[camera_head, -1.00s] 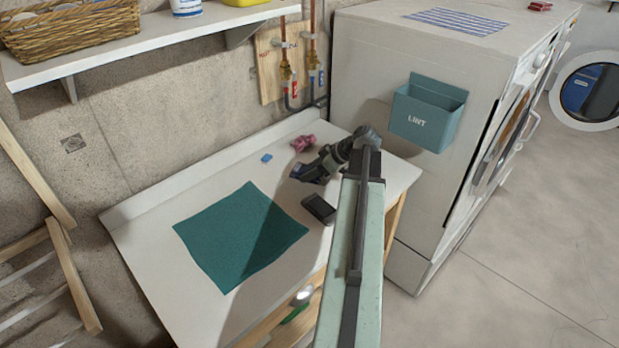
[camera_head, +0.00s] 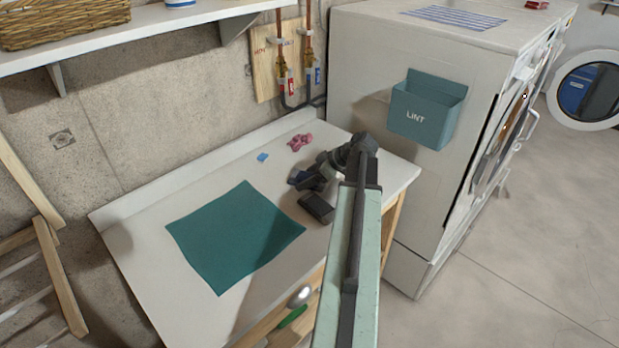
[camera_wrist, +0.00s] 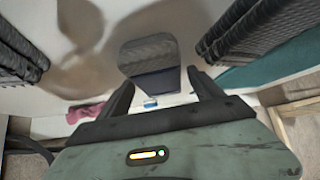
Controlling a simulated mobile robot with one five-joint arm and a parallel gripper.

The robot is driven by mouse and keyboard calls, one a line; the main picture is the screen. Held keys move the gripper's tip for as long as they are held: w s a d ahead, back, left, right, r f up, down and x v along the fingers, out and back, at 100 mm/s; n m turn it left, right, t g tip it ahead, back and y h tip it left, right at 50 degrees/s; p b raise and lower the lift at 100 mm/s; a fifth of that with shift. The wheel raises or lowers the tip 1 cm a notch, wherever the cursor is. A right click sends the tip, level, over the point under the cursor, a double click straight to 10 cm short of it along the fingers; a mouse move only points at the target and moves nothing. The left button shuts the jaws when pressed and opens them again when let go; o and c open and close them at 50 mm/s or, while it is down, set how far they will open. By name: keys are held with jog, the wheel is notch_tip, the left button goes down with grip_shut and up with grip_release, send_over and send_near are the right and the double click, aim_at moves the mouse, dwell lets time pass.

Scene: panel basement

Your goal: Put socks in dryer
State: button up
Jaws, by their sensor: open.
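A dark grey, block-like folded item (camera_head: 316,208) lies on the white table, right of the teal cloth; I cannot tell for sure that it is the socks. My gripper (camera_head: 309,180) is low over the table just behind it, open. In the wrist view, a dark grey item (camera_wrist: 150,56) shows between the spread ribbed fingers, with no visible grip on it. A white machine (camera_head: 430,190) with a LINT box on its side stands right of the table. Its front is seen edge-on, so its door state and inside are unclear.
The teal cloth (camera_head: 235,235) lies flat on the table. A pink item (camera_head: 300,142) and a small blue piece (camera_head: 262,157) lie behind my gripper. The LINT box (camera_head: 425,110) juts toward the table. A round door (camera_head: 590,90) shows far right. Floor at right is clear.

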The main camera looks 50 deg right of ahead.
jog(key=p+v, duration=0.8)
jog(key=v, duration=0.4)
jog(key=shift+r, duration=0.2)
